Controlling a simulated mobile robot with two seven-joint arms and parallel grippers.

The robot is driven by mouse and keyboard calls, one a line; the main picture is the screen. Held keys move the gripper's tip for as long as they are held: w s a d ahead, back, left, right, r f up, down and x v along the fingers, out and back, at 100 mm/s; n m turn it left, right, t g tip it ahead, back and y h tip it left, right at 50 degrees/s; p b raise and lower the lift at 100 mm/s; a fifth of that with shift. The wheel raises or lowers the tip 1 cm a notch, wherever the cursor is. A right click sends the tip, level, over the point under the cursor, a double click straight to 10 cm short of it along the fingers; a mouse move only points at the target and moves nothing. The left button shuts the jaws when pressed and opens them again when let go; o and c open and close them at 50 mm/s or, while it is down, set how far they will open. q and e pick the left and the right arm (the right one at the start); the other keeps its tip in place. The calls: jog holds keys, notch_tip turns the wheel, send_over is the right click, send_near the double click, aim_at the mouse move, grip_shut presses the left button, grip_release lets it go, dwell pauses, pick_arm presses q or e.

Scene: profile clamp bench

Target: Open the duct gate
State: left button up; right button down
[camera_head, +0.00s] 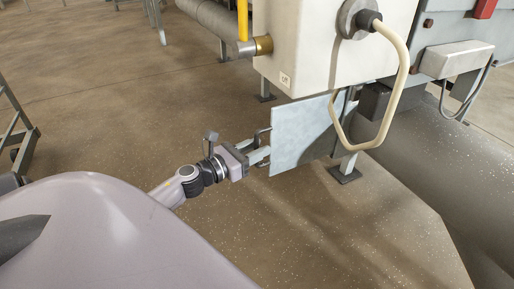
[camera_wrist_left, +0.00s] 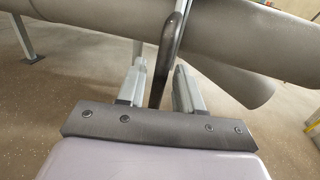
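The duct gate is a flat pale metal plate (camera_head: 303,138) below the white cabinet in the head view. It stands out to the left of a dark frame. A dark bar handle (camera_head: 262,138) sits at its left edge. The handle also shows in the left wrist view (camera_wrist_left: 168,52), running down between my fingers. My left gripper (camera_head: 262,154) reaches the handle from the left. Its two fingers (camera_wrist_left: 159,88) stand apart on either side of the bar, with narrow gaps visible. The finger tips are partly hidden in the head view. My right gripper is not in view.
The white cabinet (camera_head: 320,45) with a looped beige hose (camera_head: 398,85) hangs above and right of the plate. A large grey duct (camera_head: 425,180) lies at right. A support leg with a foot (camera_head: 346,172) stands behind the plate.

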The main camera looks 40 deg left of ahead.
pick_arm(q)
jog(key=s+a, duration=0.1)
jog(key=s, duration=0.5)
jog(key=shift+s+a, duration=0.15)
jog(key=shift+s, duration=0.15)
